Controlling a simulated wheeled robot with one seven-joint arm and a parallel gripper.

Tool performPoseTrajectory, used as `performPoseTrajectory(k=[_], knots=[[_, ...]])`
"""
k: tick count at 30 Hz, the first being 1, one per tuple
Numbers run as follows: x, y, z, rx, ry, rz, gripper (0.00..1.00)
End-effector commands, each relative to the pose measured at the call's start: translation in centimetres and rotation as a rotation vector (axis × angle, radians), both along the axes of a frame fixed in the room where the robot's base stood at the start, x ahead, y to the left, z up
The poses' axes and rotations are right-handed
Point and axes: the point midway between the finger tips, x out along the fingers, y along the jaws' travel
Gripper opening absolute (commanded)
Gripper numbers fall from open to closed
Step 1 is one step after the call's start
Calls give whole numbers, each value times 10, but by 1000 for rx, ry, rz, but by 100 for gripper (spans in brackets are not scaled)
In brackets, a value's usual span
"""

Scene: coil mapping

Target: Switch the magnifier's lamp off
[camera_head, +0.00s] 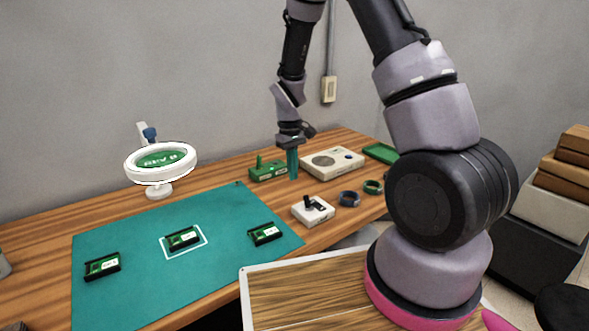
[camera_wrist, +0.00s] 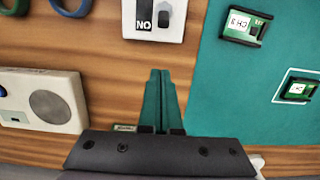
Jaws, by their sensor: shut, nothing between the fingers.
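The magnifier (camera_head: 158,189) stands at the back left, its bright white ring around a lens showing green with pale lettering; the ring looks lit. A white box with a black switch lever (camera_head: 313,209) sits by the front edge of the table, right of the teal mat. The fingers also show in the wrist view (camera_wrist: 160,73), below the box.
A green box with a knob (camera_head: 268,172) stands close left of my fingers. A white speaker box (camera_head: 332,163) is to the right, with a green tray (camera_head: 380,152) beyond. Two rings (camera_head: 349,198) lie near the front edge. Several small circuit modules (camera_head: 182,238) lie on the teal mat (camera_head: 215,215).

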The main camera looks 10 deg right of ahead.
Motion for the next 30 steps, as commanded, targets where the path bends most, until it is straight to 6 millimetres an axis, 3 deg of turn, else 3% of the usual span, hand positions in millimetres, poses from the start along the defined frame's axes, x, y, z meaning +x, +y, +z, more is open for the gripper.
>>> performPoseTrajectory(k=[3,10,18,30], knots=[[-3,-1,-27,-2,5,0,0],[-8,-3,-68,-1,3,0,0],[-35,-15,-49,0,0,-1,0],[-39,-17,-47,0,0,0,0]])
